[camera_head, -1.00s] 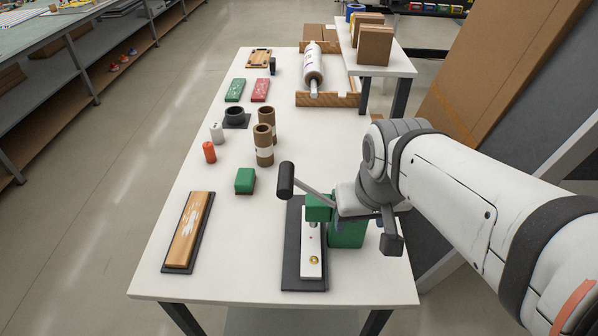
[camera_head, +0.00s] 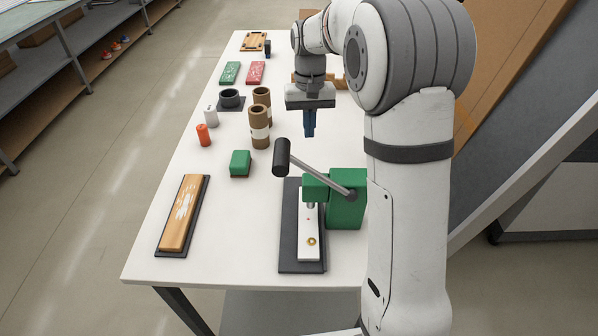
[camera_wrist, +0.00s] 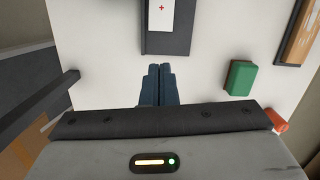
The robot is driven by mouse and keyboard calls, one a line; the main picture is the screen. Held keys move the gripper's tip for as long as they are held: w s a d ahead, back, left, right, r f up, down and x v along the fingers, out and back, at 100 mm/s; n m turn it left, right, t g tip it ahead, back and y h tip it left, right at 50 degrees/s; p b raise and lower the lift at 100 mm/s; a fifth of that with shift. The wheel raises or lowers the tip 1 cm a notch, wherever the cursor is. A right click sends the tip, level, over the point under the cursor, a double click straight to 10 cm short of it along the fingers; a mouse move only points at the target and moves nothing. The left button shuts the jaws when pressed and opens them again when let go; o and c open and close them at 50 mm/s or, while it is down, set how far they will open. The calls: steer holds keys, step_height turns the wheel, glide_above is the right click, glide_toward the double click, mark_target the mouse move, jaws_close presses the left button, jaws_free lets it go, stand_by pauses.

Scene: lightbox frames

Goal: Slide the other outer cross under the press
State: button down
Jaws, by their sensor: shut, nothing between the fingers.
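The green press (camera_head: 346,205) stands on a dark base plate (camera_head: 290,255), its black-handled lever (camera_head: 282,157) raised toward the left. A white strip (camera_head: 308,252) lies on the plate under the press head. A brass eyelet (camera_head: 311,241) sits in its near part, with a small red mark just behind it. In the wrist view, the strip's far end (camera_wrist: 153,18) shows a red cross (camera_wrist: 161,8) on the dark plate. My gripper (camera_head: 309,134) is behind the press, pointing down, its blue fingers together and empty. In the wrist view the fingertips (camera_wrist: 160,68) are apart from the strip.
A green block (camera_head: 240,163) stands left of the press, and a wooden piece on a dark tray (camera_head: 183,215) lies further left. Cardboard tubes (camera_head: 259,125), an orange cylinder (camera_head: 203,135) and a white one (camera_head: 211,116) stand further back. White tabletop (camera_head: 240,220) is clear between tray and press.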

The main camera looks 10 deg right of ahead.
steer(key=w+a+f+g, duration=0.1)
steer(key=w+a+f, duration=0.1)
steer(key=w+f, duration=0.4)
glide_toward(300, 185)
steer(key=f, duration=0.1)
steer(key=w+f, duration=0.1)
steer(key=f, duration=0.1)
steer(key=w+f, duration=0.1)
steer(key=f, duration=0.1)
steer(key=shift+f, duration=0.15)
steer(key=s+p, duration=0.1)
steer(key=s, duration=0.2)
steer(key=shift+f, duration=0.2)
steer(key=shift+s+f, duration=0.1)
steer(key=shift+s, duration=0.5)
